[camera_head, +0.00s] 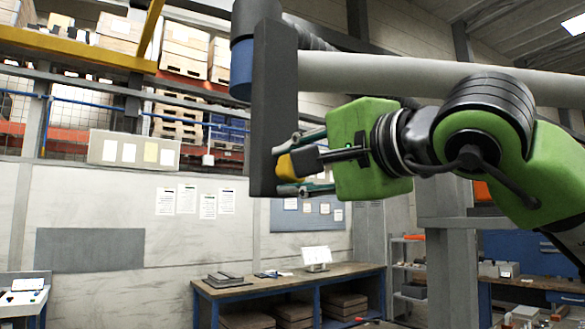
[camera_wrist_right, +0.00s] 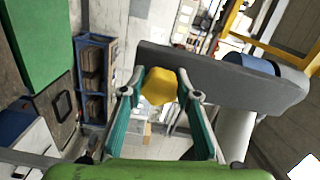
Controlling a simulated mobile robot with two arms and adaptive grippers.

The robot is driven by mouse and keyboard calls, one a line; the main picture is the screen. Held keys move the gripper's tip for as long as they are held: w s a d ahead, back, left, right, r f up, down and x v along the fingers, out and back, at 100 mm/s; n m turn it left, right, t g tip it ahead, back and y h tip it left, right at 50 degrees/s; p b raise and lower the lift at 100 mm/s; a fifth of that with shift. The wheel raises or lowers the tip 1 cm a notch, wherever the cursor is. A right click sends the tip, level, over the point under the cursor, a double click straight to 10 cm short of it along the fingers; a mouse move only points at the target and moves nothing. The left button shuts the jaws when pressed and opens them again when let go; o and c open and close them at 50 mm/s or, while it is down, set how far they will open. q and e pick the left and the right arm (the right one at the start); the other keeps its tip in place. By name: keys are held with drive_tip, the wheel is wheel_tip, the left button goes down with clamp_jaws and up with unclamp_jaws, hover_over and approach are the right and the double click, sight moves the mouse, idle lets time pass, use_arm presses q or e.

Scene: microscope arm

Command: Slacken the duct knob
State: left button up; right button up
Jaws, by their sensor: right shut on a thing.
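The yellow duct knob (camera_head: 285,167) sits on the side of a dark grey upright bar (camera_head: 274,95) of the duct arm. In the right wrist view the knob (camera_wrist_right: 158,87) is a yellow faceted block between my fingertips. My right gripper (camera_head: 289,167) comes in from the right, with one finger above the knob and one below. In the right wrist view my right gripper (camera_wrist_right: 160,84) is shut on the knob, a finger on each side. The fingers partly cover the knob's sides. My left gripper is not in view.
A pale duct tube (camera_head: 390,75) runs right from the bar, just above my right arm. A blue joint (camera_head: 241,60) is at the bar's upper left. A workbench (camera_head: 345,272) stands below, well clear. Loaded shelves (camera_head: 110,68) fill the left background.

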drive_tip(key=o, duration=1.1)
drive_tip(key=shift+s, duration=0.1)
drive_tip(key=v, duration=1.2)
drive_tip(key=shift+a+f, duration=0.1)
